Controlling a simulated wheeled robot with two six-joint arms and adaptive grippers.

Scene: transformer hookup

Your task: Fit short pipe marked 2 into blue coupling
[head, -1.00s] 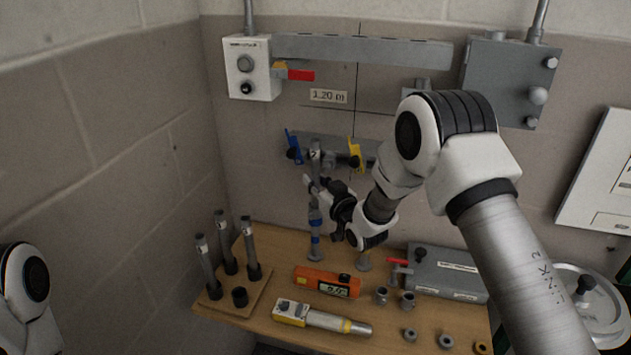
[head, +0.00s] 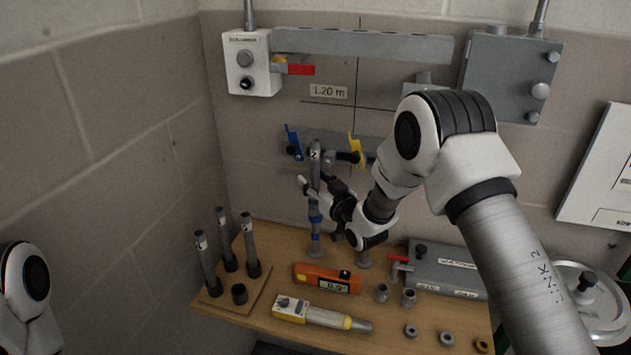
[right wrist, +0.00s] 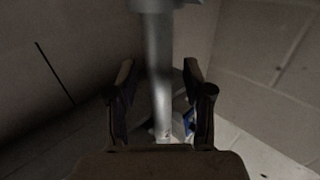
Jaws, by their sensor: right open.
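The short pipe marked 2 (head: 315,157) is grey and stands about upright at the wall, its label near the top. The blue coupling (head: 316,216) is below it, on a grey upright rising from the bench. My right gripper (head: 320,184) is at the pipe's lower part, above the coupling. In the right wrist view the gripper (right wrist: 163,92) is open, with one finger on each side of the pipe (right wrist: 158,65). The joint between pipe and coupling is too small and partly covered to tell how they meet. My left gripper is out of view.
A blue handle (head: 293,142) and a yellow handle (head: 355,150) flank the pipe's top. Several pipes stand in a wooden rack (head: 262,297) at left. An orange level (head: 312,276), a yellow-grey tool (head: 325,317) and loose rings lie on the bench. A grey case (head: 440,268) lies right.

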